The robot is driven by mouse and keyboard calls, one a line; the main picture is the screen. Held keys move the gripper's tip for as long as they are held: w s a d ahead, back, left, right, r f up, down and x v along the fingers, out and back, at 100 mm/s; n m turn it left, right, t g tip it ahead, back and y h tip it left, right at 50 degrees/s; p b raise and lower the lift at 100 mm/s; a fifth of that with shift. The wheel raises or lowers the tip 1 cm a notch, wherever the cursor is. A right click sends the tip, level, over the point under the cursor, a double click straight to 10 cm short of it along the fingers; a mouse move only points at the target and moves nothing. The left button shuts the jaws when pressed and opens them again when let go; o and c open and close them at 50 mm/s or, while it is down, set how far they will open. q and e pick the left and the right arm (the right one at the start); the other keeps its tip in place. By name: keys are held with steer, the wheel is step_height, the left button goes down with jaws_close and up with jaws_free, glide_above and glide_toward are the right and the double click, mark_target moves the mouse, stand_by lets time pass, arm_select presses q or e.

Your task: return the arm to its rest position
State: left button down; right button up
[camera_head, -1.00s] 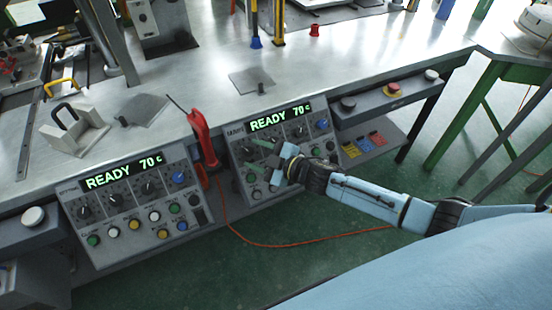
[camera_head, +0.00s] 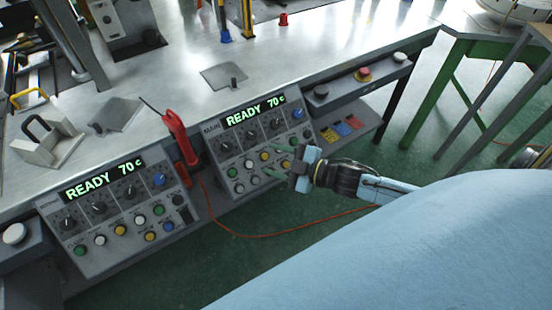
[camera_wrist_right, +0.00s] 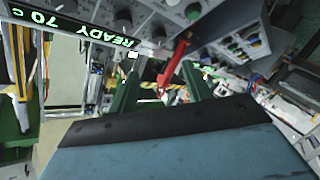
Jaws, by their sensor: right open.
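My right gripper (camera_head: 283,168) is open and empty, with dark green fingers pointing left in the head view. It is in front of the lower knobs and buttons of the right control panel (camera_head: 236,149); I cannot tell the exact gap. My right arm comes in from the right, partly hidden behind my pale blue body. In the right wrist view the two green fingers (camera_wrist_right: 160,92) stand apart with nothing held between them. The right panel's display reads READY 70 c. My left gripper is not in view.
The left control panel (camera_head: 122,210) also reads READY 70 c. A red handled tool (camera_head: 178,138) hangs between the panels. An orange cable (camera_head: 262,236) crosses the green floor. A metal table (camera_head: 190,95) lies behind the panels, and green-framed legs (camera_head: 437,95) stand at right.

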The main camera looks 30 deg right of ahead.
steer(key=s+d+f+m+g+h, duration=0.2)
steer(key=s+d+f+m+h, duration=0.15)
steer(key=f, duration=0.55)
steer(key=s+d+f+m+g+h, duration=0.1)
steer(key=s+d+f+m+h, duration=0.1)
steer(key=s+f, duration=0.45)
steer(key=s+d+f+m+g+h, duration=0.2)
steer(key=f, duration=0.8)
steer(key=s+a+f+m+g, duration=0.1)
steer(key=s+f, duration=0.3)
steer(key=s, duration=0.5)
steer(key=s+a+f+m+g+h, duration=0.1)
steer(key=s+f+g, duration=0.3)
steer(key=s, duration=0.5)
steer(key=s+a+f+m+g, duration=0.2)
steer(key=s+a+f, duration=0.1)
steer(key=s, duration=0.5)
steer(key=shift+s+a+f, duration=0.15)
steer(key=shift+s+f, duration=0.25)
steer(key=shift+f, duration=0.4)
steer(key=shift+h, duration=0.25)
